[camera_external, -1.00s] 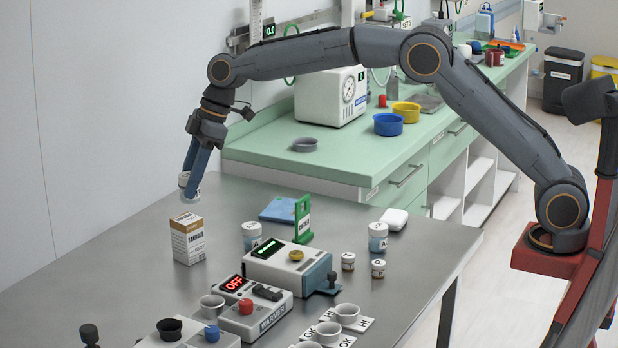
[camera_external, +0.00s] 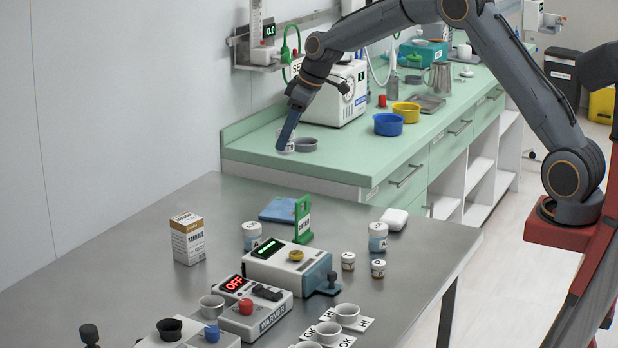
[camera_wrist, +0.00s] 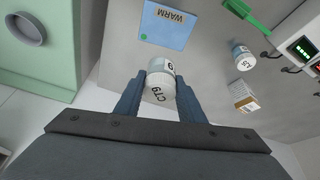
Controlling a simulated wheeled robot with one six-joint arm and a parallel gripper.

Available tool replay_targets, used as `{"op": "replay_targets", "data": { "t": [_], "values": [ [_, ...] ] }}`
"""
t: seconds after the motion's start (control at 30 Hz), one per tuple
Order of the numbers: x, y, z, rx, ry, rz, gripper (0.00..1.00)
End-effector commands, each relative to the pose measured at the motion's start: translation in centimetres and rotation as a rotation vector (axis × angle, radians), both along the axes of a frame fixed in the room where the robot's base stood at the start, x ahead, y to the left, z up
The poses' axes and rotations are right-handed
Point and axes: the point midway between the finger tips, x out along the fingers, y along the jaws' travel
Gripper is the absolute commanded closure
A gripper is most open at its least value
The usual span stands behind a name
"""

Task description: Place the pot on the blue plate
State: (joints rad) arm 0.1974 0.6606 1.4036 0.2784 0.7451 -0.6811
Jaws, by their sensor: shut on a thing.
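My gripper (camera_external: 287,138) is shut on a small white pot (camera_wrist: 160,84) with a grey band and the letters "CT9". In the wrist view the pot sits between the two blue fingers. In the external view the pot (camera_external: 285,147) is small and partly covered by the fingers, in line with the green counter's near end. The blue plate (camera_external: 277,209) lies flat on the steel table, below the gripper in that picture. In the wrist view the blue plate (camera_wrist: 167,27), marked "WARM", is bare and lies beyond the pot.
A green stand (camera_external: 303,219) stands just right of the plate. White jars (camera_external: 252,236) (camera_external: 378,237), a carton (camera_external: 188,238) and a box with a green display (camera_external: 289,265) stand nearby. A grey bowl (camera_external: 306,145) is on the green counter (camera_external: 350,160).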

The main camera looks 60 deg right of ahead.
Motion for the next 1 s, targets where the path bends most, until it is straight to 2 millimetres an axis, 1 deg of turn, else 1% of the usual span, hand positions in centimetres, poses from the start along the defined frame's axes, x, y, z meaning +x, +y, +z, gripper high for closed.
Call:
{"op": "replay_targets", "data": {
  "t": [0.03,0.2,0.27,0.37,0.6,0.87,1.0],
  "values": [
    [-0.1,0.3,-1.3,0.002,0.008,0.003,0.87],
    [0.0,0.3,-3.7,0.002,0.007,0.004,0.87],
    [0.0,0.3,-4.2,0.002,0.006,0.004,0.87],
    [-0.1,0.4,-5.5,0.002,0.008,0.004,0.87],
    [-0.1,0.4,-9.5,0.001,0.007,0.006,0.87],
    [0.0,0.4,-11.6,0.001,0.006,0.006,0.87],
    [-0.1,0.4,-13.6,0.002,0.008,0.005,0.87]
  ]
}}
